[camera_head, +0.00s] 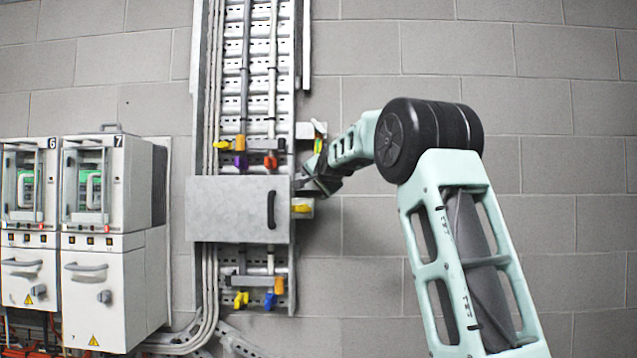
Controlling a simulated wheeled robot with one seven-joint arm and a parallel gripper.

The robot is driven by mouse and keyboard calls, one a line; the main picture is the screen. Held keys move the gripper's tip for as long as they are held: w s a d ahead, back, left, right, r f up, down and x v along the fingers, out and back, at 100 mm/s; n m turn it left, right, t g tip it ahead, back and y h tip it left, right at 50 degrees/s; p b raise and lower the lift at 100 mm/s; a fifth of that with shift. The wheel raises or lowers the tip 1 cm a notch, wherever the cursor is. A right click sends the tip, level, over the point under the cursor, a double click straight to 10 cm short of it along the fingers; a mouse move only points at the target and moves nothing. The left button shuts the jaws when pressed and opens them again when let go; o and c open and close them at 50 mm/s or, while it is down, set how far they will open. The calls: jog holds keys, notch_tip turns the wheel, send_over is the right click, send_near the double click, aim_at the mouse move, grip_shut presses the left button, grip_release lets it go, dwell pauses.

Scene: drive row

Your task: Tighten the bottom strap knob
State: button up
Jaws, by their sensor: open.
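A perforated vertical cable ladder (289,85) is fixed to the block wall. Low on it, below a grey cover box, a strap row has yellow knobs (241,299), a blue knob (270,303) and an orange knob (279,286). Which of them is the bottom strap knob I cannot tell. Above the box are a yellow knob (240,143), a purple knob (240,162) and a red knob (271,162). My gripper (312,178) is open beside the box's upper right corner, well above the low knobs. Its fingertips are small and partly unclear.
The grey cover box (230,210) with a black handle (271,210) juts from the ladder. A yellow knob (302,208) sits at its right side. Drive cabinets 6 (28,265) and 7 (100,300) stand left. Grey conduits (206,275) run down the ladder's left side. The lower right wall is bare.

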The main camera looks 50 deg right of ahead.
jog(key=b+v, duration=0.8)
jog(key=v, duration=0.9)
jog(key=shift+s, duration=0.15)
jog(key=shift+a+f, duration=0.1)
jog(key=w+a+f+n+g+y+b, duration=0.15)
jog(key=a+f+n+y, duration=0.35)
jog(key=a+f, duration=0.95)
jog(key=w+a+f+n+g+y+b, duration=0.1)
jog(key=a+f+n+g+y, duration=0.4)
jog(key=a+f, duration=1)
jog(key=s+a+f+n, duration=0.65)
jog(key=a+f, duration=0.25)
jog(key=a, duration=0.2)
jog(key=s+a+f+n+g+b, duration=0.1)
jog(key=s+a+f+n+g, duration=0.1)
jog(key=s+f, duration=0.5)
jog(key=s+a+f+n+g+h, duration=0.1)
jog(key=s+a+f+n+g, duration=0.2)
jog(key=s, duration=1.3)
notch_tip(320, 180, down, 5)
jog(key=n+g, duration=0.1)
jog(key=n, duration=0.2)
jog(key=shift+a+b, duration=0.3)
jog(key=shift+b, duration=0.05)
